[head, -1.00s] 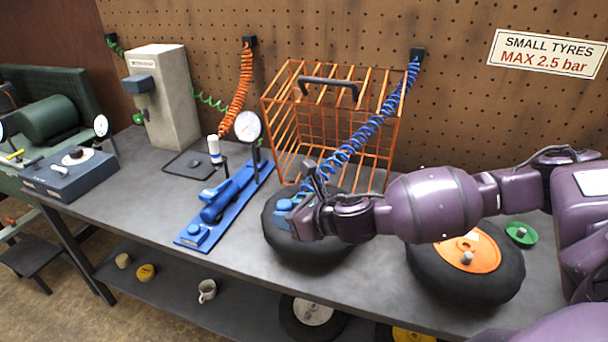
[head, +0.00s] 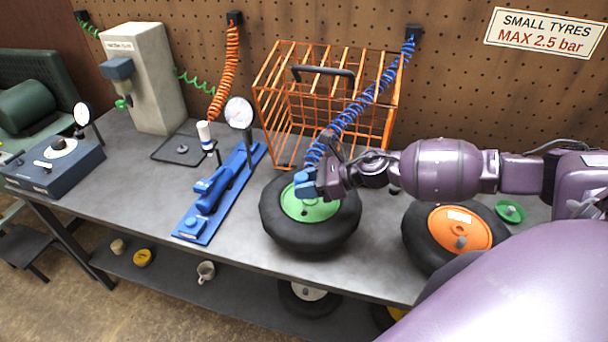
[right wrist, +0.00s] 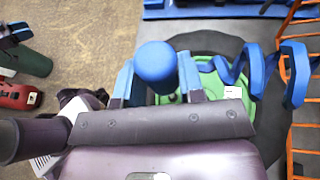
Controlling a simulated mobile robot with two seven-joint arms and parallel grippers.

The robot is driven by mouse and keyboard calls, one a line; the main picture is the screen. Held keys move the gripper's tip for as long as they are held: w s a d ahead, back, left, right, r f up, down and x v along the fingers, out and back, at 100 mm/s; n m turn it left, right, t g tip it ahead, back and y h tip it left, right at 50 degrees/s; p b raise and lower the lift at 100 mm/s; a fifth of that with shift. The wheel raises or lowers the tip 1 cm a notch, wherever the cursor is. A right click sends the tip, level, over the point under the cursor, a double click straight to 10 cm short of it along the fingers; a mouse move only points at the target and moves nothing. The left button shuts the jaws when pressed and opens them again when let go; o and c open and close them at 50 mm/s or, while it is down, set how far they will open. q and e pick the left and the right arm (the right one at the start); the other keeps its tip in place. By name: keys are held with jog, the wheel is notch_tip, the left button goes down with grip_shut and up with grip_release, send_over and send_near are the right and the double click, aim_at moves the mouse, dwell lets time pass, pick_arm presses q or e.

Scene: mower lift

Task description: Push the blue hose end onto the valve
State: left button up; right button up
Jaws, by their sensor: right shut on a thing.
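My right gripper (head: 306,184) is shut on the blue hose end (head: 303,190), above the wheel with the green hub (head: 327,213). In the right wrist view the rounded blue hose end (right wrist: 155,62) sits between the two fingers of my right gripper (right wrist: 157,80). The green hub (right wrist: 208,82) shows behind it. The coiled blue hose (head: 365,103) runs up to a wall fitting. The valve of this wheel is hidden or not clear behind the hose end, so I cannot tell whether they touch. My left gripper is not in view.
A wheel with an orange hub (head: 440,222) lies at the right. An orange wire cage (head: 262,95) stands behind the green-hubbed wheel. A blue pump with a gauge (head: 212,200) lies to the left. Bare bench top (head: 240,225) lies between the pump and the wheel.

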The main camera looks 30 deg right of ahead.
jog(key=shift+d+f, duration=0.1)
jog(key=shift+d, duration=0.25)
jog(key=shift+f+y+b, duration=0.3)
jog(key=shift+f+b, duration=0.35)
jog(key=shift+f, duration=0.2)
jog(key=shift+f+b, duration=1.45)
jog(key=shift+f, duration=0.6)
jog(key=shift+r, duration=0.1)
jog(key=shift+f, duration=0.25)
